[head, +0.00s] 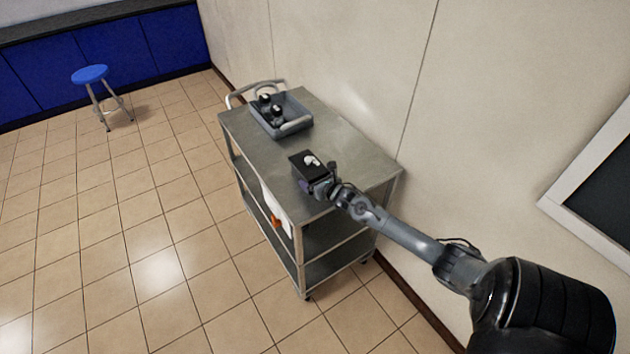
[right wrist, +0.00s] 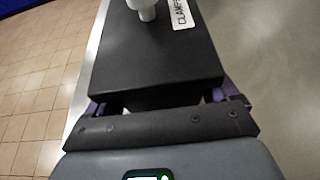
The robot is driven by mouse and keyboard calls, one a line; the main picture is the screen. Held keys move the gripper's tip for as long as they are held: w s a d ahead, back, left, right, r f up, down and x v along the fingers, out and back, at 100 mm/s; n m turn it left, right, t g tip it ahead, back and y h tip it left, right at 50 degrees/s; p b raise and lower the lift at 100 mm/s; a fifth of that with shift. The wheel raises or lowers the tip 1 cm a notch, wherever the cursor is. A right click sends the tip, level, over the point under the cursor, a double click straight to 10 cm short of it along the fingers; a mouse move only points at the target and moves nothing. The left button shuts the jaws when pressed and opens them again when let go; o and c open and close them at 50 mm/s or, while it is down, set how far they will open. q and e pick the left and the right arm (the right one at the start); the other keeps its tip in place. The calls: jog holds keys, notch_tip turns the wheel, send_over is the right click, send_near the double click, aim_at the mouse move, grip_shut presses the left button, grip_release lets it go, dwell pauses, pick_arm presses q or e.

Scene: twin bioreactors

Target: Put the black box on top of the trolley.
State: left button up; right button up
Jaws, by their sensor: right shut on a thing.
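The black box (head: 303,159) is at the trolley's top, near its front left edge, with a white knob on it. In the right wrist view the box (right wrist: 150,60) fills the middle, with a white label and the white knob on its top. My right gripper (head: 320,184) is shut on the near end of the box; its purple fingers (right wrist: 160,105) show at the box's sides. The trolley (head: 355,165) is grey metal with lower shelves. I cannot tell whether the box touches the top or hovers just above it. My left gripper is not in view.
A grey tray (head: 294,127) with dark items stands at the far end of the trolley top. The wall (head: 340,60) runs close behind the trolley. A blue stool (head: 90,74) stands far left. Floor to the left is clear.

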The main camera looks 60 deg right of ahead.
jog(key=shift+d+r, duration=0.1)
jog(key=o, duration=0.8)
jog(key=shift+o, duration=0.5)
